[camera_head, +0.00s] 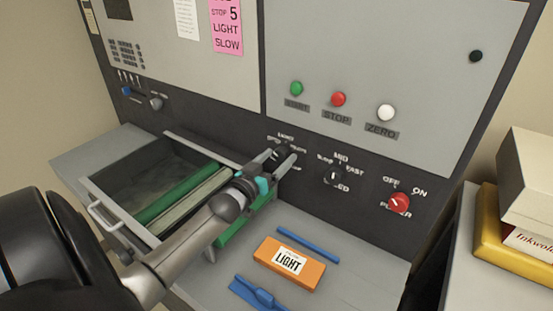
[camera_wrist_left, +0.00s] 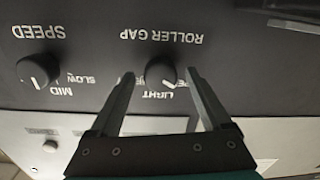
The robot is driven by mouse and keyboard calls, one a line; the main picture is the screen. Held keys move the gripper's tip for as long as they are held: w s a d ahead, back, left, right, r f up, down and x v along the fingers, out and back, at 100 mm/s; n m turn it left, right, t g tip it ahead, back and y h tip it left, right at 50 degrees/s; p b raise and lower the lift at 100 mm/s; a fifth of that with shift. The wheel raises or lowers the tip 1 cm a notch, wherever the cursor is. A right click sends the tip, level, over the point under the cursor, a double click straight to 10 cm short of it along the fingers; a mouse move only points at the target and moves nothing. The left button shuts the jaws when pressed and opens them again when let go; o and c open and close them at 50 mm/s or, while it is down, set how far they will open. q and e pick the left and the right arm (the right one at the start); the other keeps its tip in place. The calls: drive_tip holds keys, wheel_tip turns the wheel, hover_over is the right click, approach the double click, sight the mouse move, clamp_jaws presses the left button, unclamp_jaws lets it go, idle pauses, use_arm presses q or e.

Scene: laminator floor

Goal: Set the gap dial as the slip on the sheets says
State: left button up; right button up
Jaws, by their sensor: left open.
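The gap dial (camera_wrist_left: 160,72) is a dark knob labelled ROLLER GAP, seen upside down in the left wrist view. Its white mark points to the lower right there, near the LIGHT lettering; its exact setting is hard to read. My left gripper (camera_wrist_left: 160,76) is open, with one finger on each side of the dial; contact is unclear. In the head view my left gripper (camera_head: 281,157) covers much of the dial and its lettering. The orange stack of sheets (camera_head: 271,251) lies on the shelf, with a white slip (camera_head: 289,262) reading LIGHT. My right gripper is out of view.
The speed dial (camera_head: 333,176) and red power knob (camera_head: 399,203) sit right of the gap dial. Green, red and white buttons are above. A pink note (camera_head: 227,27) ends in LIGHT, SLOW.

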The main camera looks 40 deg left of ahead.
use_arm(q)
drive_tip(key=shift+c, duration=0.2)
clamp_jaws()
idle(0.4)
drive_tip(key=m+p, duration=0.1)
drive_tip(key=m, duration=0.4)
drive_tip(key=shift+m, duration=0.4)
drive_tip(key=m, duration=0.5)
drive_tip(key=shift+m, duration=0.4)
drive_tip(key=shift+m, duration=0.3)
